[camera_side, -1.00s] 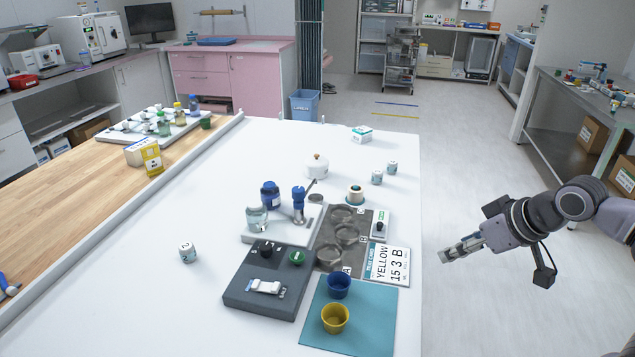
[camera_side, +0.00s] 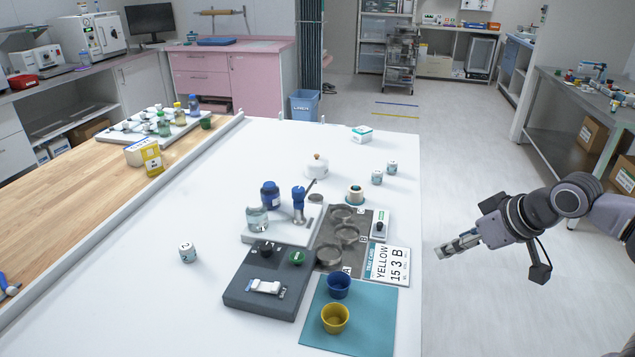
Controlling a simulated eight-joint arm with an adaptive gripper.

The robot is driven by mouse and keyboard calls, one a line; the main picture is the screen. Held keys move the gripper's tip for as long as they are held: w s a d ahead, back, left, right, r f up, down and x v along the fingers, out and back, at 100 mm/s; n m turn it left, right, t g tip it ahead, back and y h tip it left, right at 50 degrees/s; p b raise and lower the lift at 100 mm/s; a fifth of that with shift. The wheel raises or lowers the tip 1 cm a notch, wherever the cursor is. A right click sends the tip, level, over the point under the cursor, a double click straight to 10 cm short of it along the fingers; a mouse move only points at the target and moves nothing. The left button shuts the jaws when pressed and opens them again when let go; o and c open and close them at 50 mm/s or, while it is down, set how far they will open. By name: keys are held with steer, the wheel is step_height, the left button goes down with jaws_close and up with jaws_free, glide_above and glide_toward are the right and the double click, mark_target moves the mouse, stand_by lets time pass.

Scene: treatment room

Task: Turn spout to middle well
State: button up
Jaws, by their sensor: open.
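A blue dispenser (camera_side: 299,206) with a spout stands on a white base (camera_side: 256,238), beside a dark blue-capped jar and a clear jar. The spout's end is too small to read exactly; a thin part points up and right. A grey plate with wells (camera_side: 346,236) lies to its right, with letter labels along its edge. My gripper (camera_side: 441,253) is open and empty, off the table's right edge, well to the right of the dispenser and apart from everything.
A card reading YELLOW 15 3 B (camera_side: 389,265) lies right of the plate. A blue cup (camera_side: 339,285) and a yellow cup (camera_side: 335,319) stand on a teal mat (camera_side: 377,335). A dark grey tray (camera_side: 240,291) sits left.

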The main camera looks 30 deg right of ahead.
steer(key=w+r+t+h, duration=0.1)
steer(key=w+r, duration=0.1)
steer(key=w, duration=0.7)
steer(key=m+t, duration=0.1)
steer(key=t, duration=0.4)
glide_toward(299, 190)
steer(key=x, duration=1)
steer(key=shift+w+f, duration=0.2)
steer(key=shift+w, duration=0.05)
jaws_close()
